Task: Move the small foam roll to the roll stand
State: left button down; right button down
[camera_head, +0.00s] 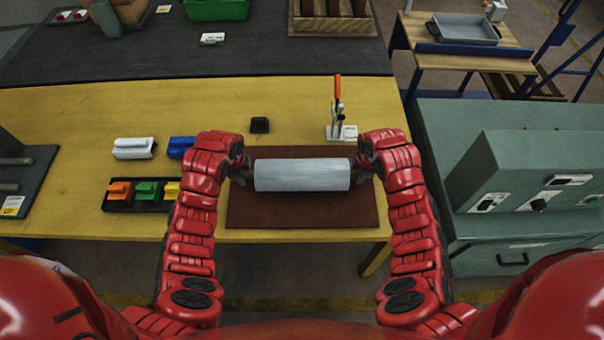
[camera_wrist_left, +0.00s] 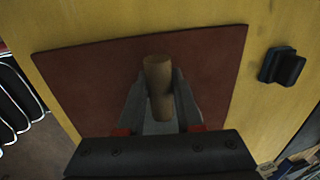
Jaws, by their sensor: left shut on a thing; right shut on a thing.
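The foam roll (camera_head: 302,174) is a pale grey-white cylinder lying level, left to right, over the brown-red mat (camera_head: 300,210). My left gripper (camera_head: 243,168) is at its left end and my right gripper (camera_head: 362,168) is at its right end; both are shut on it. In the left wrist view, my left gripper's fingers (camera_wrist_left: 160,88) close on the brown core (camera_wrist_left: 158,68) of the roll. I cannot tell whether the roll touches the mat. A dark stand with grey rods (camera_head: 18,186), perhaps the roll stand, is at the left edge, partly cut off.
A black block (camera_head: 260,125) and a toggle clamp (camera_head: 337,112) stand behind the mat. A green machine (camera_head: 530,190) is at right.

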pick_arm(q)
jog(key=shift+r, duration=0.1)
